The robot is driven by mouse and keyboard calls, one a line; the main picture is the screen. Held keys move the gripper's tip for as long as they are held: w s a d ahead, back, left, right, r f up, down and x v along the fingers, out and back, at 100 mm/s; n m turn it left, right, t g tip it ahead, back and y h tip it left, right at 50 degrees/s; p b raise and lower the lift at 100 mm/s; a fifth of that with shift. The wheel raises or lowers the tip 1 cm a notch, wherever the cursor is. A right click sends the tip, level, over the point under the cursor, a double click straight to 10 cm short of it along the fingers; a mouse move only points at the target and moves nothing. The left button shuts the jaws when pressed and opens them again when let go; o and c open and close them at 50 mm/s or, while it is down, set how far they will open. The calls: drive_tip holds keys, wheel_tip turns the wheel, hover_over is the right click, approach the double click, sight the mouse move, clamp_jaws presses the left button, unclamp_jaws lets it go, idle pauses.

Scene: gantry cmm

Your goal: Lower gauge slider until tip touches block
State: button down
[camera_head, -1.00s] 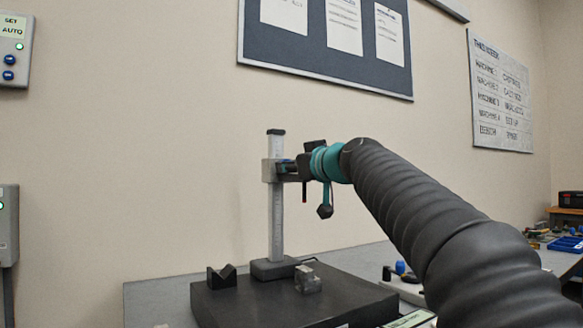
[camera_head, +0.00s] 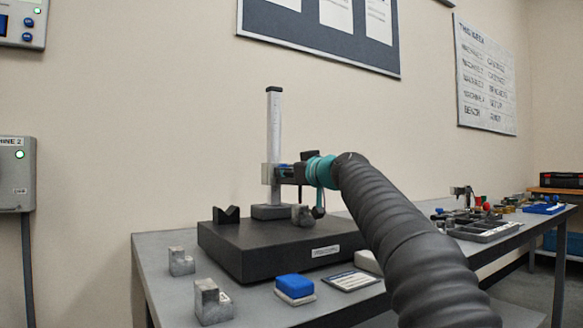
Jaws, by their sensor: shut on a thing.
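The height gauge has a pale upright column (camera_head: 274,120) on a dark foot (camera_head: 272,211), standing on a black surface plate (camera_head: 265,250). Its slider (camera_head: 268,173) sits low on the column, well below the dark top cap. My gripper (camera_head: 287,173) is shut on the slider's right side; its fingers are small and dark here. A grey metal block (camera_head: 301,215) stands on the plate just below my gripper. A thin dark part hangs down towards the block, but I cannot tell whether the gauge tip touches it.
A dark V-block (camera_head: 226,214) stands left on the plate. Grey metal pieces (camera_head: 181,262) (camera_head: 211,302), a blue-topped item (camera_head: 294,287) and a card (camera_head: 351,281) lie on the bench in front. Trays (camera_head: 487,230) and tools lie at the right.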

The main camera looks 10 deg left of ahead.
drive_tip(key=shift+a+f, duration=0.1)
drive_tip(key=shift+f, duration=0.25)
drive_tip(key=c, duration=0.8)
unclamp_jaws()
drive_tip(key=shift+r, duration=0.1)
drive_tip(key=shift+s+d, duration=0.35)
drive_tip(key=shift+d, duration=0.05)
drive_tip(key=v, duration=1.1)
